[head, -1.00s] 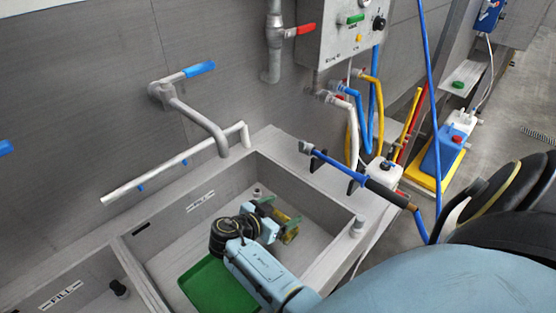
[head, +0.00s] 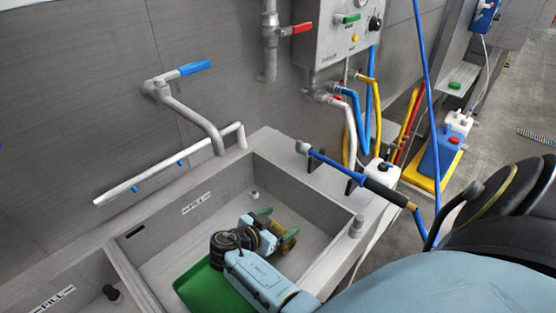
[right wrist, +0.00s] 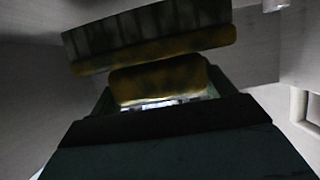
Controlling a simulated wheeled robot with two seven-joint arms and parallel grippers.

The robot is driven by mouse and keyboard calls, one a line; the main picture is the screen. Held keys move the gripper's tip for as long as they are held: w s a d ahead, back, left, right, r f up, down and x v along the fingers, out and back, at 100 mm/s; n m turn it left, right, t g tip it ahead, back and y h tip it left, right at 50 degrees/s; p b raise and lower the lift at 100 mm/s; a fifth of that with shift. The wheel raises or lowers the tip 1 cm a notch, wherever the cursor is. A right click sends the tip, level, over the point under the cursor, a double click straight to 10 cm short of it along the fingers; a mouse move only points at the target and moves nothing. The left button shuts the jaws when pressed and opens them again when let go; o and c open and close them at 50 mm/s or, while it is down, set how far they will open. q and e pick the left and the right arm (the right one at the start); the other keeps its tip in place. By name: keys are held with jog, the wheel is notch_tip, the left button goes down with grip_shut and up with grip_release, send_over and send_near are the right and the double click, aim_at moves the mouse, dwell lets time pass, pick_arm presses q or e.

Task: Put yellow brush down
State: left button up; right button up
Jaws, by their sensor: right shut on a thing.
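The yellow brush (head: 290,239) is in my right gripper (head: 277,229), inside the right-hand sink basin (head: 185,240). The gripper is shut on it. In the right wrist view the brush's yellow block (right wrist: 160,80) sits between the fingers of the gripper (right wrist: 163,92). Its yellow bar and dark, dirty-looking bristles (right wrist: 150,28) lie beyond, tilted slightly. The gripper and forearm hide part of the brush in the head view. I cannot tell whether the bristles touch the basin floor. My left gripper is not in view.
A green board or tray (head: 205,287) lies in the basin left of my forearm. A blue spray lance (head: 345,172) with a black handle rests on the right rim. A tap spout (head: 195,122) and white pipe (head: 165,170) stand over the back rim. A basin marked FILL is at left.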

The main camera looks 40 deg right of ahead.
jog(key=shift+f, duration=0.1)
jog(key=o, duration=1)
jog(key=shift+s+f, duration=0.1)
jog(key=shift+s, duration=0.05)
jog(key=shift+c, duration=0.2)
jog(key=shift+a+r+p, duration=0.3)
jog(key=shift+r+p, duration=0.6)
jog(key=w+b+v, duration=0.1)
jog(key=v, duration=1)
jog(key=shift+s, duration=0.35)
jog(key=shift+a, duration=0.15)
